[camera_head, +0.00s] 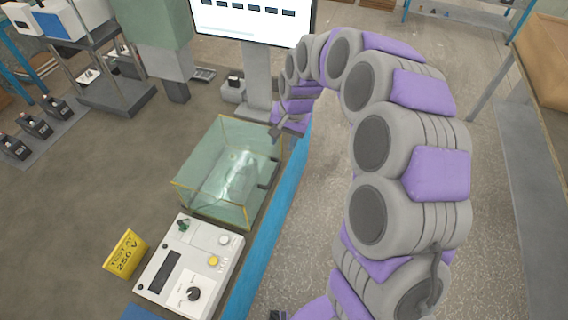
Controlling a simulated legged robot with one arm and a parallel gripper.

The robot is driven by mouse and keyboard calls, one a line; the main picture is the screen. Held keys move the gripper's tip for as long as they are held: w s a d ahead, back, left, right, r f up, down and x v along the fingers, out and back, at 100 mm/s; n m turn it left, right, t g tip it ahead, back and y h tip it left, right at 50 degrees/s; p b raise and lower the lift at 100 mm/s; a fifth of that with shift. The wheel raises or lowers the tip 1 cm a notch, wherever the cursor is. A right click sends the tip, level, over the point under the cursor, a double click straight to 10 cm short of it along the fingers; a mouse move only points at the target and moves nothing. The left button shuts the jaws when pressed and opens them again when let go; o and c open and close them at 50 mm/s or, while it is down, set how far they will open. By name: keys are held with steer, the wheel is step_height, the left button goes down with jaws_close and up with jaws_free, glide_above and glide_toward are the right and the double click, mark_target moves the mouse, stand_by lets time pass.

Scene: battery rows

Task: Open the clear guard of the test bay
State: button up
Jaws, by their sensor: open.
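The clear guard (225,160) is a greenish see-through box with yellow edges on the bench, behind the control panel. It appears to be down over the test bay. Blurred pale shapes show inside it, too unclear to name. A small dark part (264,185) sits at its right side; I cannot tell if it is a handle. My gripper (275,132) is open and empty at the guard's upper right corner. It overlaps that corner in this view; I cannot tell whether it touches. My arm arches in from the right.
A monitor (252,22) stands behind. Several dark batteries (36,124) line the left. The bench's blue edge (262,262) runs along the right.

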mark_target(275, 173)
steer(key=a+f+b, duration=0.1)
steer(key=f, duration=0.5)
steer(key=w+a+f+b, duration=0.1)
steer(key=f, duration=0.5)
steer(key=w+a+f+b, duration=0.1)
steer(key=f, duration=0.4)
steer(key=shift+w+f, duration=0.1)
steer(key=shift+f, duration=0.3)
jaws_close()
